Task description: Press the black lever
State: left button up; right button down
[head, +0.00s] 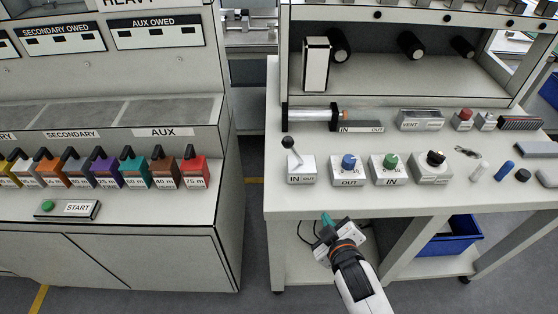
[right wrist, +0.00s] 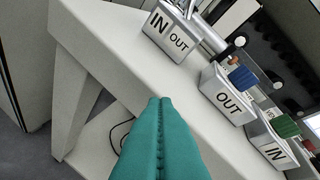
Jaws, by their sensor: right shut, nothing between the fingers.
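A lever with a black ball knob (head: 288,142) and a thin metal rod stands on a white IN/OUT box (head: 300,170) at the left of the bench front. The box also shows at the top of the right wrist view (right wrist: 168,36); the knob is not clear there. My right gripper (head: 326,217) has teal fingers, shut together and empty, in front of the bench edge, below and right of the lever box. The closed fingertips fill the lower middle of the right wrist view (right wrist: 160,104), apart from the box. My left gripper is out of view.
Boxes with a blue knob (head: 348,161), a green knob (head: 390,160) and a black knob (head: 435,158) stand right of the lever box. A bench edge (head: 300,213) lies beyond my gripper. The left console carries coloured boxes with black levers (head: 158,152). A blue bin (head: 450,236) sits below.

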aim_at(293, 152)
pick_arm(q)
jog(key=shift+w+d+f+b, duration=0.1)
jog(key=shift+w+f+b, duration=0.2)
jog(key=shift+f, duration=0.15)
pick_arm(e)
jog(key=w+a+r+n+t+y, duration=0.4)
jog(key=a+r+n+y, duration=0.3)
jog(key=r, duration=0.5)
jog(key=a+n+t, duration=0.1)
jog(key=a+n, duration=0.1)
jog(key=a, duration=0.1)
jog(key=shift+a+n, duration=0.3)
jog(key=shift+w, duration=0.15)
jog(key=p+x, duration=0.2)
jog(key=x, duration=0.8)
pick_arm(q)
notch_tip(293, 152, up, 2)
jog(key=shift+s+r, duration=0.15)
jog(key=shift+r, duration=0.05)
pick_arm(e)
jog(key=d, duration=0.1)
jog(key=d+f, duration=0.1)
jog(key=d, duration=0.1)
jog(key=shift+w+d+f, duration=0.25)
jog(key=shift+d+f, duration=0.05)
